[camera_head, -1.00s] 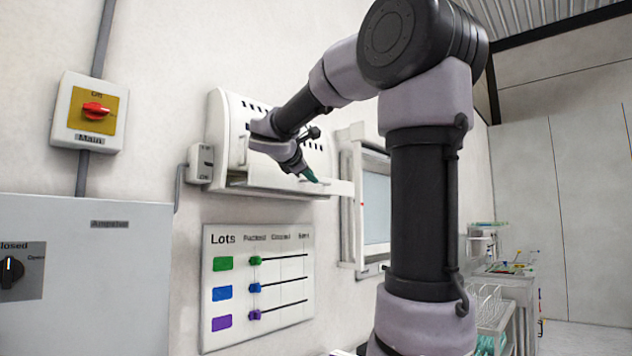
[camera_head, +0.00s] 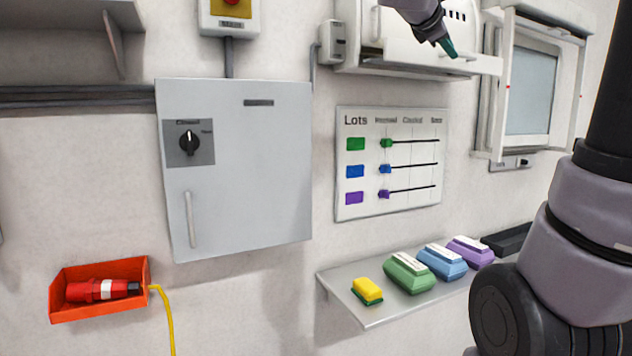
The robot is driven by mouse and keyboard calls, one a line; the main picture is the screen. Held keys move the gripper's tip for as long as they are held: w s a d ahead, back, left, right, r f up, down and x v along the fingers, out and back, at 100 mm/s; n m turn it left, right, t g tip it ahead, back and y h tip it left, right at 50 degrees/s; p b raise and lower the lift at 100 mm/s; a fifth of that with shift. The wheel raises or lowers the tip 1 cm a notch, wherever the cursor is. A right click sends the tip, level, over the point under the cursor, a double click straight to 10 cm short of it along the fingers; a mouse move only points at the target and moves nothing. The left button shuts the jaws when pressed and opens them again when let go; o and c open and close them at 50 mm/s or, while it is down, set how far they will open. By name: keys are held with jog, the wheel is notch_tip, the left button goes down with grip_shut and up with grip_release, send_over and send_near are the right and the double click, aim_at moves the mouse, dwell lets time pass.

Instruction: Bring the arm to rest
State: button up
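My gripper (camera_head: 449,46) is at the top of the view, in front of the white wall machine (camera_head: 400,60). Its teal fingertips point down and to the right, near the machine's projecting white ledge. The fingers are small and seen from the side, so I cannot tell whether they are open or shut, or whether they touch the ledge. My arm is partly outside the frame at the top, and its lower links stand at the right edge.
A Lots board (camera_head: 390,205), a grey cabinet (camera_head: 240,210) and a red bin (camera_head: 100,312) are on the wall. A framed window (camera_head: 530,95) is at right.

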jog(key=s+a+f+m+g+y, duration=0.1)
jog(key=s+a+f+m+y, duration=0.5)
jog(key=s+f+m, duration=0.3)
jog(key=s+a+f+m+g+y, duration=0.1)
jog(key=s+a+f+m+y, duration=0.6)
jog(key=f, duration=0.7)
jog(key=s+m, duration=0.1)
jog(key=s, duration=0.1)
jog(key=shift+s+a+f+m, duration=0.15)
jog(key=shift+s+f+m, duration=0.25)
